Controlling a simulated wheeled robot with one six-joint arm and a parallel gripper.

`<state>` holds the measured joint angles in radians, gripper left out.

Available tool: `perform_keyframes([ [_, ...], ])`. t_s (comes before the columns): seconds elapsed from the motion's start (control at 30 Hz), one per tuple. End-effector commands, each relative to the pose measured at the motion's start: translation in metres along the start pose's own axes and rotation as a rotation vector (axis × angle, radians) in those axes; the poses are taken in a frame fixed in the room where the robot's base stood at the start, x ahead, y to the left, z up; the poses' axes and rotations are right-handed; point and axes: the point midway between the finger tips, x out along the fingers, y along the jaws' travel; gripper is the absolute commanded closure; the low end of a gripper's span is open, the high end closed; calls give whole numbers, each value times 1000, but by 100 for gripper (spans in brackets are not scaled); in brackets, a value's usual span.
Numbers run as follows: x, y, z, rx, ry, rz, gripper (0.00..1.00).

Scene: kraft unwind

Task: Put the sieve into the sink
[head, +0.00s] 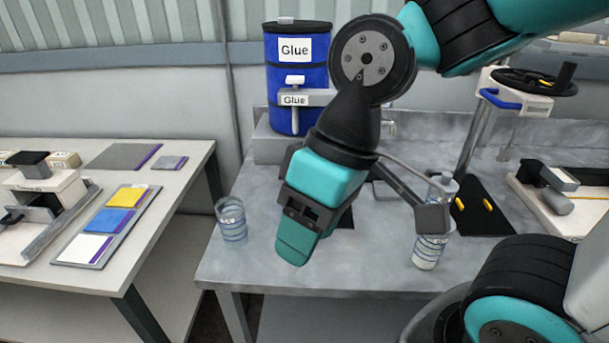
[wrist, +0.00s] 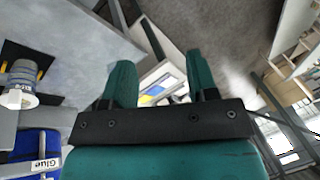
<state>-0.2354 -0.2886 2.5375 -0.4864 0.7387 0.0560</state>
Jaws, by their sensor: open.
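I cannot make out a sieve in either view. I cannot make out a sink basin either; my arm covers the middle of the grey counter (head: 225,272), where a small metal tap-like fitting (head: 389,128) shows at the back. My gripper (head: 296,243) hangs tilted over the counter's front left part, seen nearly side on. In the wrist view, the two teal fingers of my gripper (wrist: 161,82) stand apart with nothing held between them. Part of a dark flat piece (head: 346,217) shows behind the gripper.
A striped glass (head: 231,222) stands left of my gripper, and a striped bottle (head: 428,250) stands right. A blue glue drum (head: 284,75) stands behind. A table (head: 188,160) with coloured sheets (head: 108,222) is at left, across a gap. A handwheel stand (head: 520,82) is at right.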

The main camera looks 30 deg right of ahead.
Motion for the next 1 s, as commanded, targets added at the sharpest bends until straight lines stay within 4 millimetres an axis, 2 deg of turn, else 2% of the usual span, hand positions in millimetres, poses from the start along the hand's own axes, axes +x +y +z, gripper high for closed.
perform_keyframes([
  [0.07, -14, 17, -18, 173, 5, 4, 47],
  [0.17, -37, 57, -48, 528, 17, 8, 47],
  [0.27, -64, 116, -72, 971, 34, 3, 47],
  [0.3, -75, 142, -77, 1148, 42, -2, 47],
  [0.4, -99, 206, -78, 1564, 60, -22, 47],
  [0.5, -117, 260, -66, 1908, 72, -46, 47],
  [0.6, -129, 297, -52, 2152, 79, -68, 47],
  [0.7, -134, 318, -42, 2293, 83, -83, 47],
  [0.77, -131, 324, -39, 2335, 81, -88, 47],
  [0.87, -117, 326, -39, 2354, 78, -90, 47],
  [1.0, -86, 325, -42, 2352, 74, -88, 47],
])
